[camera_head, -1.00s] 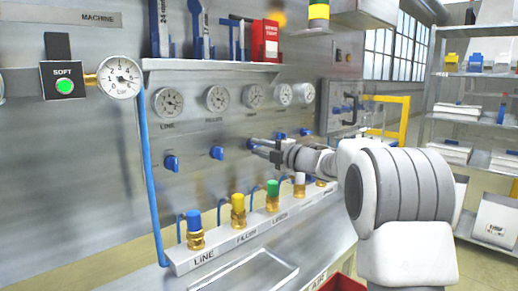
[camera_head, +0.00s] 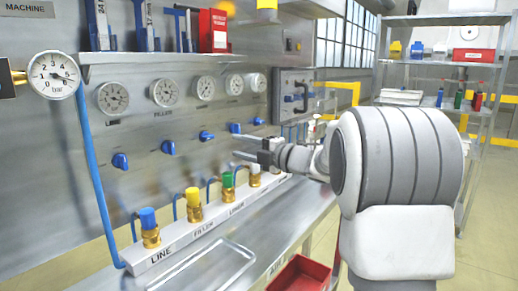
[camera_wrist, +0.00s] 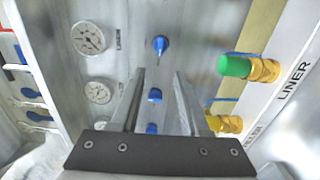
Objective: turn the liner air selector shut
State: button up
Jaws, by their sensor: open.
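The liner air selector appears to be the third blue knob (camera_head: 206,136) on the steel panel, below the third gauge. In the wrist view it is the upper blue knob (camera_wrist: 160,45), level with the green-capped LINER fitting (camera_wrist: 240,67), its handle lying along the row. My gripper (camera_head: 236,145) is open and empty, facing the panel just right of this knob in the head view. In the wrist view my gripper (camera_wrist: 158,72) has its two fingers apart, the knob showing beyond the tips. I see no contact with it.
Other blue knobs flank it, including the second one (camera_head: 168,147), which shows between my fingers in the wrist view. A row of capped fittings (camera_head: 194,207) stands on a ledge below. A tool shelf (camera_head: 180,57) juts out above the gauges. A red bin (camera_head: 300,275) sits low in front.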

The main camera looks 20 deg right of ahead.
jog(key=v, duration=0.6)
dwell(0.3)
jog(key=s+d+r+m+h+p, duration=0.25)
jog(key=s+r+m+h, duration=0.4)
jog(key=m+h, duration=0.75)
jog(key=s+a+f+m+g+y, duration=0.2)
jog(key=s+a+f+m+g, duration=0.35)
jog(key=s+f, duration=0.55)
jog(key=s+a+f+m+g+y, duration=0.2)
jog(key=s+a+f+m+g, duration=0.35)
jog(key=s, duration=1.05)
notch_tip(320, 180, up, 17)
jog(key=t+p, duration=0.1)
jog(key=p, duration=1.7)
jog(key=shift+w+a+t, duration=0.25)
jog(key=shift+a+t, duration=0.05)
jog(key=shift+a, duration=0.1)
